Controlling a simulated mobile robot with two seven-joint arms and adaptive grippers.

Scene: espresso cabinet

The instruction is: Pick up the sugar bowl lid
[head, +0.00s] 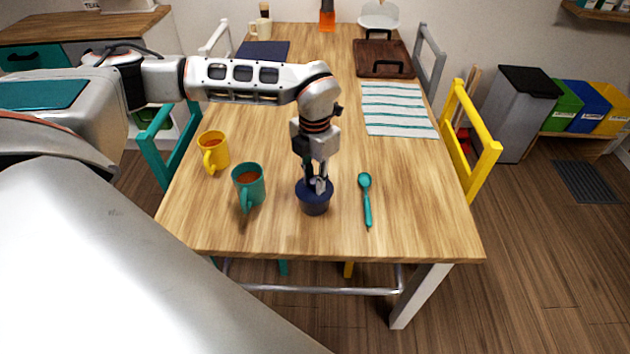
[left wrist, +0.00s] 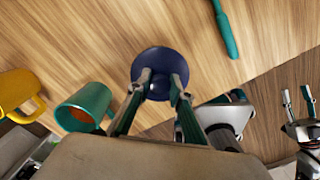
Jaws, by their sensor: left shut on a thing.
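The dark blue sugar bowl (head: 315,208) stands upright on the table near its front edge, between the teal mug and the teal spoon. Its dark blue lid (left wrist: 160,60) appears as a round disc from above in the left wrist view and seems to sit on the bowl. My left gripper (head: 317,184) points down over the bowl and is shut on the lid at its middle; its fingertips (left wrist: 160,84) hide the part they hold. My right gripper (left wrist: 298,97) shows at the right edge of the left wrist view, fingers apart and empty, away from the lid.
A teal mug (head: 248,186) and a yellow mug (head: 212,152) stand left of the bowl. A teal spoon (head: 366,200) lies to its right. A striped cloth (head: 398,110) and a brown tray (head: 383,62) lie farther back. The table's middle is clear.

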